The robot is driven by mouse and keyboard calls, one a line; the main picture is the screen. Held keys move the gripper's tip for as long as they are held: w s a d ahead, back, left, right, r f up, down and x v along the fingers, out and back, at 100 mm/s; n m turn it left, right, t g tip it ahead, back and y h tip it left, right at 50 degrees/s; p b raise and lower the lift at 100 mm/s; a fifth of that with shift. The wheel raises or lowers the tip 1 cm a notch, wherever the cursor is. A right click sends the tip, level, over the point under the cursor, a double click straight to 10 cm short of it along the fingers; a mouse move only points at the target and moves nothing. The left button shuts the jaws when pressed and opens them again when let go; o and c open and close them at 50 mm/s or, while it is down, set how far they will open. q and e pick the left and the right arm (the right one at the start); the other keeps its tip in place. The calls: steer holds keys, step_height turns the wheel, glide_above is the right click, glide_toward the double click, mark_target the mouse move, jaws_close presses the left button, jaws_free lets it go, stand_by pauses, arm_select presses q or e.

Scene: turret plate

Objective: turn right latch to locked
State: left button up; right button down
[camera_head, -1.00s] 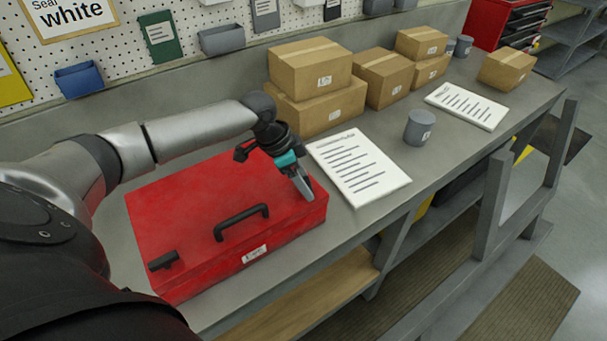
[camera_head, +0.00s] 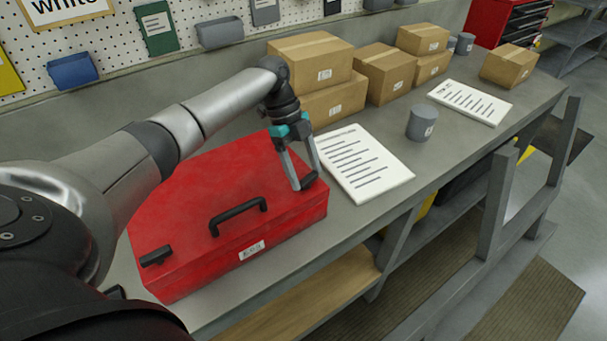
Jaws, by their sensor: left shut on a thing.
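A red toolbox (camera_head: 190,205) lies closed on the grey workbench, with a black carry handle (camera_head: 238,215) in the middle of its front edge. The black left latch (camera_head: 156,256) sits near the box's left front corner. The dark right latch (camera_head: 309,180) is at the right front corner, partly hidden by fingers. My left gripper (camera_head: 302,184) points down from above there, and its grey fingers are shut on the right latch. How far the latch is turned is hard to tell. My right gripper is not in view.
White printed sheets (camera_head: 362,165) lie just right of the toolbox, close to my left gripper. A grey canister (camera_head: 422,122) and stacked cardboard boxes (camera_head: 310,62) stand farther along. The workbench (camera_head: 345,225) ends at its front edge; a pegboard with bins is behind.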

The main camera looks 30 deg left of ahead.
arm_select(q)
steer(key=shift+w+m+g+b, duration=0.15)
steer(key=shift+m+g+b, duration=0.35)
steer(key=shift+m, duration=0.7)
steer(key=shift+d+m+y, duration=0.1)
steer(key=shift+m+y, duration=0.2)
steer(key=o, duration=1.3)
steer(key=shift+p+v, duration=0.35)
steer(key=shift+v, duration=7.35)
